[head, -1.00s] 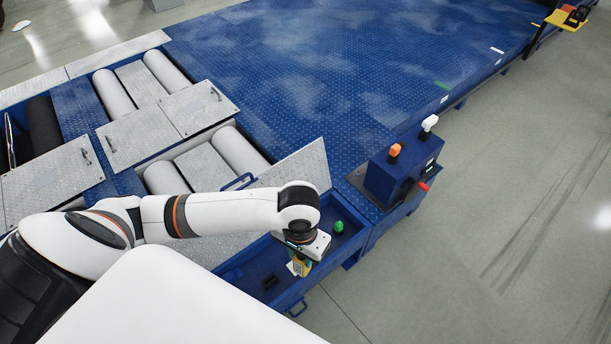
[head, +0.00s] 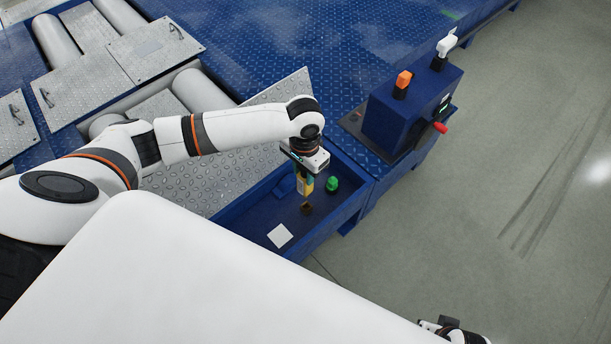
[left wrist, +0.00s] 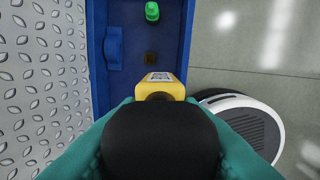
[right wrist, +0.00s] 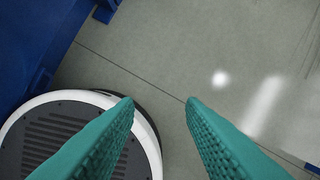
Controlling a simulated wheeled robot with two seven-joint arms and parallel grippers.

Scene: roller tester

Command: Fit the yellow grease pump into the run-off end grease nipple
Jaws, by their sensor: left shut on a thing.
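My left gripper (head: 306,172) is shut on the yellow grease pump (head: 305,186) and holds it upright over the open blue tray. In the left wrist view, teal fingers (left wrist: 160,125) grip the pump's black upper part (left wrist: 160,130); its yellow body (left wrist: 160,86) carries a printed code label. My right gripper (right wrist: 160,103) is open and empty over bare floor.
A green pump (head: 332,184) stands in the tray (head: 345,218), right of the yellow one. A white square (head: 280,235) lies on the tray floor. A blue box (head: 410,112) with orange (head: 403,84) and white (head: 445,46) pieces on top stands beyond. Floor right is clear.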

